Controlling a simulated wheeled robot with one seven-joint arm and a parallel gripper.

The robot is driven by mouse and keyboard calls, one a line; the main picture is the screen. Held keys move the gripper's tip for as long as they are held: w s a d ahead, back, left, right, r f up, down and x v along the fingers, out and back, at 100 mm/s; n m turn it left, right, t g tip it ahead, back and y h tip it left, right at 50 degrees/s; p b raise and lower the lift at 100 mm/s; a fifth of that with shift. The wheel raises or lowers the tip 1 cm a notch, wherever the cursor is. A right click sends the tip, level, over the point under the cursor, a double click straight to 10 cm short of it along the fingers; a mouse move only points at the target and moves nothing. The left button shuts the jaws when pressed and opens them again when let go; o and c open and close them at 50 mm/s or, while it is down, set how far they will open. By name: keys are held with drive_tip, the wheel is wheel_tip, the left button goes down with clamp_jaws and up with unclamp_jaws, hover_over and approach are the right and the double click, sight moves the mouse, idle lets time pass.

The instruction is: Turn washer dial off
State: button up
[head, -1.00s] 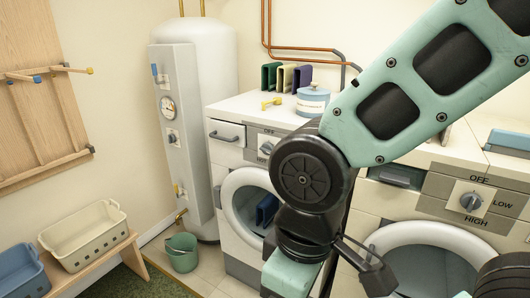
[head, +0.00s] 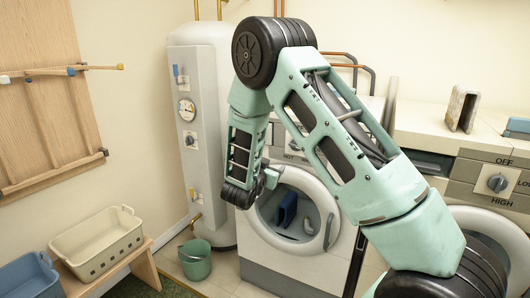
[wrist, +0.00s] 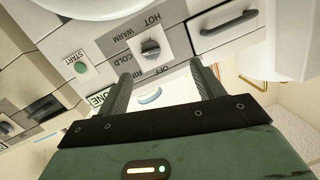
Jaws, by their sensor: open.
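The washer (head: 281,262) is the white front-loader in the middle of the head view, its round door glass showing a blue item inside. My arm hides most of its control panel there. In the head view the gripper (head: 268,179) is small and partly hidden, in front of the washer's upper front.
A second machine with a dial (head: 497,183) marked OFF, LOW and HIGH stands at right. In the wrist view a START button (wrist: 81,67) and a drawer handle (wrist: 229,22) flank the washer dial. A boiler (head: 204,110), green bucket (head: 195,259) and bench basket (head: 98,246) are at left.

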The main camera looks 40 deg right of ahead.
drive_tip(key=d+m+g+h, duration=0.1)
drive_tip(key=d+h, duration=0.1)
drive_tip(key=p, duration=0.3)
approach(294, 145)
drive_tip(key=x, duration=0.9)
drive_tip(key=shift+d, duration=0.35)
drive_tip(key=c, duration=1)
